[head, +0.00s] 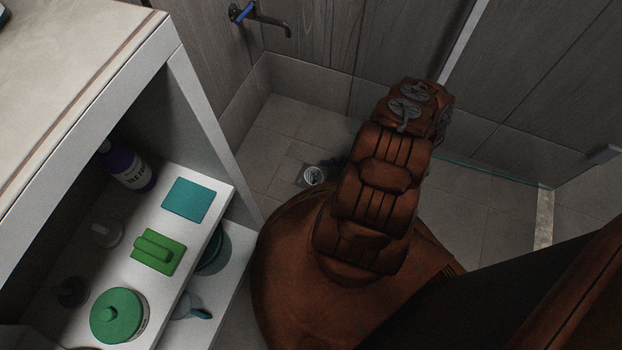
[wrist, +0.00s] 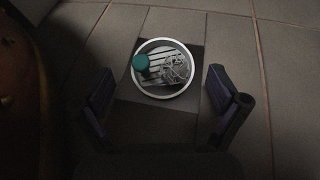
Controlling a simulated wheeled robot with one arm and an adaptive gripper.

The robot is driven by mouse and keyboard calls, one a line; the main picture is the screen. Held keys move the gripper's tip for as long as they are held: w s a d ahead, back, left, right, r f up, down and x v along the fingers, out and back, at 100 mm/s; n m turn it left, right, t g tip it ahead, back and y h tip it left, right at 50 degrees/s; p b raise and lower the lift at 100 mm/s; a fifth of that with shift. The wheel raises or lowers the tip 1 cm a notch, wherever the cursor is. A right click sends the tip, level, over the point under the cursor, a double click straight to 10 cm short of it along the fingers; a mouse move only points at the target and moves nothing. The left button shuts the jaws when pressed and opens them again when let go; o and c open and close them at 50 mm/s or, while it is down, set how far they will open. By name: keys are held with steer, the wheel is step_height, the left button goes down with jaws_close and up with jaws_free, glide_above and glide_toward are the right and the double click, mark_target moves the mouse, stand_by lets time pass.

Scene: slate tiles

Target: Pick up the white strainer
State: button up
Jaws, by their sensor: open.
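The white strainer (wrist: 137,82) is a round, white-rimmed piece on a square dark drain plate (wrist: 190,52) in the floor. A teal round thing (wrist: 141,63) and a pale tangled clump (wrist: 176,69) show inside its rim. In the head view the strainer (head: 314,175) is small, on the shower floor just left of my arm. My gripper (wrist: 160,88) is open in the wrist view, one finger on each side of the strainer, with gaps between. It holds nothing. In the head view my arm hides most of the gripper.
A white shelf unit (head: 207,115) stands at left with a purple bottle (head: 128,168), a teal square (head: 188,200), a green block (head: 158,251) and a green-lidded jar (head: 117,314). A tap (head: 262,18) is on the back wall. Tiled floor around the drain is clear.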

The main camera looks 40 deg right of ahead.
mark_target(304, 176)
steer(key=shift+r+b+x, duration=0.1)
steer(key=shift+b+x, duration=0.45)
steer(key=shift+x, duration=0.65)
steer(key=shift+r+b+x, duration=0.15)
steer(key=shift+b+x, duration=0.4)
steer(key=shift+x, duration=0.65)
steer(key=shift+c, duration=0.3)
steer(key=shift+a, duration=0.15)
steer(key=c, duration=1.1)
